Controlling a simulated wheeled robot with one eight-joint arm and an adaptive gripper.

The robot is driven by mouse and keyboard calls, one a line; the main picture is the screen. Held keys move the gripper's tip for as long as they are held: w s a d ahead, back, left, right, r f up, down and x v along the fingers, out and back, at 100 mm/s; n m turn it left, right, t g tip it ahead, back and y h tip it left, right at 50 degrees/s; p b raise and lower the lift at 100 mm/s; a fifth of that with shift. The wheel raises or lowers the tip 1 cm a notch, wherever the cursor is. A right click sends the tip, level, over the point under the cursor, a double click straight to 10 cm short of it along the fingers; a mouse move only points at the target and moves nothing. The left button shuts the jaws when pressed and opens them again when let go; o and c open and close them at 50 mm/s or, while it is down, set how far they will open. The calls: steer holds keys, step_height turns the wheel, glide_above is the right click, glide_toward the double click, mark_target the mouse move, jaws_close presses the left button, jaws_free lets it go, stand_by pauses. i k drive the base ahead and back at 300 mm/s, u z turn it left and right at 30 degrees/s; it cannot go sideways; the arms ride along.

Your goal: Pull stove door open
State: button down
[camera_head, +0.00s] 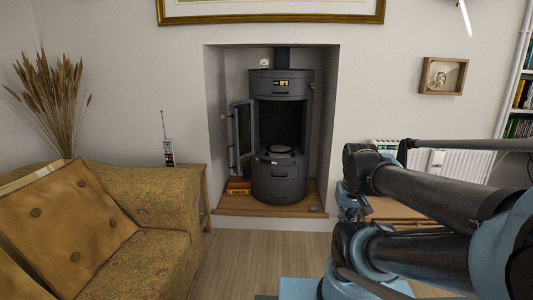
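The dark grey cylindrical stove (279,186) stands in the wall alcove at the centre of the head view. Its framed stove door (236,130) stands swung outward at the left side of the stove, with a small handle at its outer edge. The stove's front opening is exposed and dark inside, with a pale round item near its bottom. My arm fills the right side of the view, well to the right of the stove and apart from the door. I cannot make out my gripper's fingers.
A patterned sofa (150,245) fills the lower left. A white radiator (455,165) stands behind my arm. Wooden floor (245,262) is clear before the hearth.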

mark_target(242, 122)
steer(key=z, duration=0.15)
steer(key=k, duration=0.8)
steer(key=u, duration=0.8)
steer(key=i, duration=1)
